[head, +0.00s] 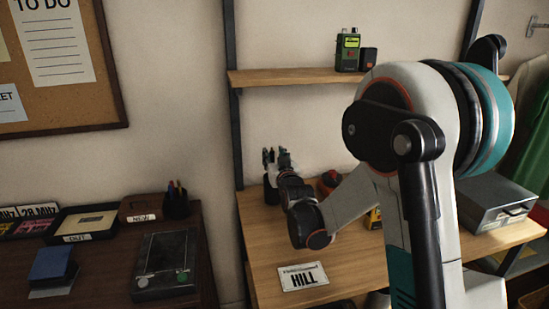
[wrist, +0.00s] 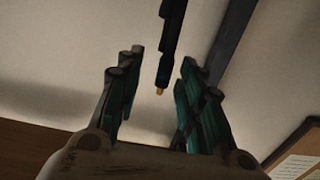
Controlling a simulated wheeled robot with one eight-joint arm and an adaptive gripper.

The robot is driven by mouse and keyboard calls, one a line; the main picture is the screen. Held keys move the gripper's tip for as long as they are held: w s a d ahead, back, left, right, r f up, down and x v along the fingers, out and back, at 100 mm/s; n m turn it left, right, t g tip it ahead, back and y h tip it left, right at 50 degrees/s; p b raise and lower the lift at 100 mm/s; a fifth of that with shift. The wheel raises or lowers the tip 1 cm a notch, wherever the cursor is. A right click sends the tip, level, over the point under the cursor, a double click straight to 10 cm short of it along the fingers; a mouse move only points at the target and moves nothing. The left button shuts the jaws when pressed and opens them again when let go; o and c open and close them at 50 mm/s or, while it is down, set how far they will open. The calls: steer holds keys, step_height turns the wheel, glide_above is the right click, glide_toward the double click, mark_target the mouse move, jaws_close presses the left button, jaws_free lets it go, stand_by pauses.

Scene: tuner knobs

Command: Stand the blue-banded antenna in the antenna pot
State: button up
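My gripper (head: 276,157) is over the back left of the wooden workbench (head: 262,240), near the wall. In the wrist view its fingers (wrist: 158,92) are spread apart, with nothing pinched between them. A thin dark rod with a gold tip, which looks like an antenna (wrist: 170,40), hangs in from the top edge. Its tip lies in line with the gap and touches no finger. A dark object, possibly the antenna pot (head: 271,192), stands partly hidden behind my gripper.
A HILL card (head: 304,279) lies at the bench front. A red item (head: 328,182) and a yellow item (head: 373,219) are partly hidden by my arm. A grey metal box (head: 495,205) sits right. A radio (head: 347,50) stands on the shelf (head: 290,77) above.

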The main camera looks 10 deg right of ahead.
steer(key=s, duration=1.2)
steer(key=shift+r, duration=0.1)
stand_by(0.4)
steer(key=s+f+g, duration=0.3)
steer(key=s+g, duration=0.7)
steer(key=s, duration=2.2)
steer(key=shift+s+f+g, duration=0.2)
steer(key=shift+s+g, duration=0.1)
steer(key=shift+s, duration=0.05)
